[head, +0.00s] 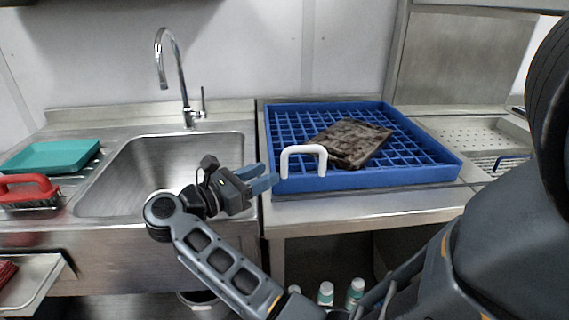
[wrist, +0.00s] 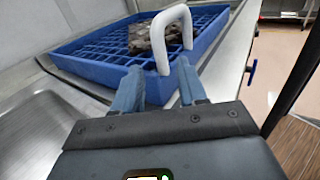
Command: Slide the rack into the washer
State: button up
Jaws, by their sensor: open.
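The blue rack (head: 400,176) lies flat on the steel counter, with a dirty brown mould (head: 352,141) resting on its grid. A white handle (head: 304,149) stands up at the rack's front left edge. The rack (wrist: 80,67) and the handle (wrist: 171,30) also show in the wrist view. My gripper (head: 270,180) is open just left of the handle, its blue fingers pointing at it. In the wrist view my gripper (wrist: 160,82) has the handle ahead, between its fingertips in the picture; I cannot tell whether they touch it. The washer (head: 470,58) appears as steel panels behind and right of the rack.
A sink (head: 165,175) with a tap (head: 176,70) is at left, with a teal tray (head: 50,157) and a red-handled brush (head: 30,188) beside it. A perforated tray (head: 480,137) lies right of the rack. Bottles (head: 326,293) stand below the counter.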

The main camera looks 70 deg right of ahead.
aim_at(285, 176)
jog(key=p+x, duration=0.1)
jog(key=x, duration=0.5)
jog(key=shift+s+d+p, duration=0.25)
jog(key=shift+d+p, duration=0.05)
jog(key=shift+p, duration=0.05)
grip_shut()
dwell(0.3)
